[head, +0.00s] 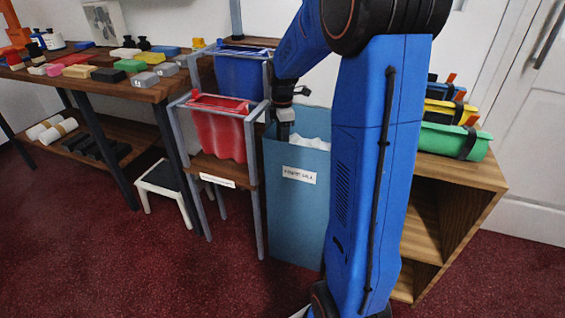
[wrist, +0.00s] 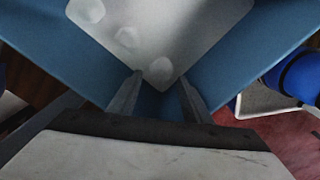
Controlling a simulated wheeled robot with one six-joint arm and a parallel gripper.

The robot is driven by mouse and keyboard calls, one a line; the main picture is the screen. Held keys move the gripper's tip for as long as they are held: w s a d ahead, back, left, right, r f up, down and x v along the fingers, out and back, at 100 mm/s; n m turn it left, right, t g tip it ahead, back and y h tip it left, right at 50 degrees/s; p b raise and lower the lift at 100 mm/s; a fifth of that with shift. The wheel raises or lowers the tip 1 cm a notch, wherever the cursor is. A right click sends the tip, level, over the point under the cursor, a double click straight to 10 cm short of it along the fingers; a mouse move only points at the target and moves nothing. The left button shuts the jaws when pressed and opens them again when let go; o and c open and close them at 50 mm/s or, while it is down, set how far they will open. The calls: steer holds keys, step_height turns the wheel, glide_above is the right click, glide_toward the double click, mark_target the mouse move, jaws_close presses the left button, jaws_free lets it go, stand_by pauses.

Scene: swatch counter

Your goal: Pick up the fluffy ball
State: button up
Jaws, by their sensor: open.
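A tall blue bin (head: 290,215) with a white label stands on the floor, with white lumpy stuff (head: 312,142) showing at its top. In the wrist view the bin's wall (wrist: 75,55) surrounds a pale surface (wrist: 165,20) with a few whitish lumps. One rounded lump (wrist: 158,71) shows between my fingertips; I cannot tell whether it is a fluffy ball or part of the fill. My gripper (head: 284,132) points down at the bin's mouth; its fingers (wrist: 158,82) are apart with nothing visibly clamped. My arm hides part of the bin's right side.
A rack with a red bin (head: 218,130) and a blue bin (head: 240,75) stands left of the tall bin. A wooden table (head: 150,92) with coloured blocks is farther left, a small stool (head: 165,180) under it. A wooden shelf (head: 470,172) with coloured rolls is right.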

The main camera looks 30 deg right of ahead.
step_height(320, 180, down, 5)
steer(key=shift+s+a+r, duration=0.1)
steer(key=shift+s, duration=0.05)
steer(key=c, duration=0.4)
stand_by(0.4)
